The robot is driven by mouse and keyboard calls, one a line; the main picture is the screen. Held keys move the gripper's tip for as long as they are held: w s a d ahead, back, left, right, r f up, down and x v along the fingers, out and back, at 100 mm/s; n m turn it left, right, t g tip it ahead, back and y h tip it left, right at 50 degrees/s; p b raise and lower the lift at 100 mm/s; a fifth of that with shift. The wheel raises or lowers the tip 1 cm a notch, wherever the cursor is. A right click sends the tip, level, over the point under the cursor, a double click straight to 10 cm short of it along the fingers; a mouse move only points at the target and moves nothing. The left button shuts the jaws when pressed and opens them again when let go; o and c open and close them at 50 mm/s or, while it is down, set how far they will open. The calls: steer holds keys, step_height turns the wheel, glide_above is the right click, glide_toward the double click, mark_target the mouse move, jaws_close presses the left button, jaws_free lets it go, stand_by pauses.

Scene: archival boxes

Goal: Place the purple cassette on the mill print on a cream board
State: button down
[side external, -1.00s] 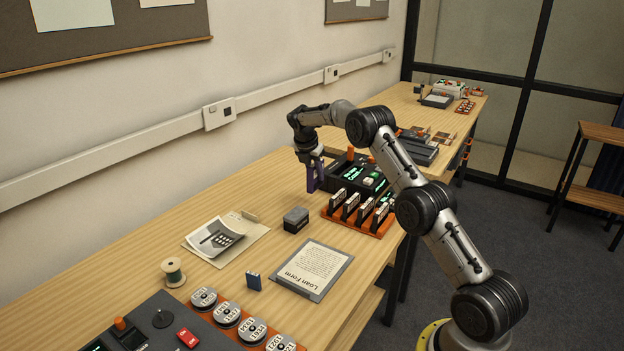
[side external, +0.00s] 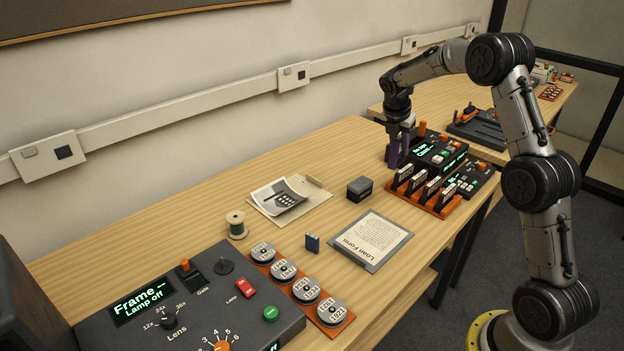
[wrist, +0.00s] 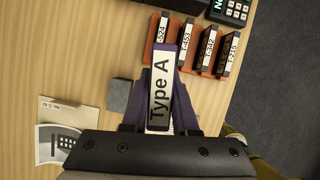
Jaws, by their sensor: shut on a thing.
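The purple cassette (side external: 393,153) is upright in my gripper (side external: 399,143), at the back end of an orange cassette rack in the side view. In the wrist view the cassette (wrist: 159,87) shows a white "Type A" label, and my gripper (wrist: 160,124) is shut on it. The print (side external: 281,197), a grey picture with a dark building-like shape, lies on a cream board (side external: 316,196) to the left of my gripper. Whether the cassette touches the table is unclear.
The orange rack (side external: 437,205) holds several dark cassettes. A small dark grey box (side external: 359,189) stands between my gripper and the board. Bare table surrounds the board's back side.

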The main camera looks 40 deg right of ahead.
steer(key=w+a+r+n+t+y, duration=0.2)
steer(key=a+n, duration=0.6)
steer(key=a, duration=1.6)
glide_above(303, 206)
steer(key=shift+t+h, duration=0.3)
step_height(303, 206, down, 11)
steer(key=shift+s+r, duration=0.1)
steer(key=shift+f, duration=1.45)
steer(key=shift+f, duration=0.1)
steer(key=c, duration=0.7)
jaws_free()
steer(key=shift+f, duration=0.1)
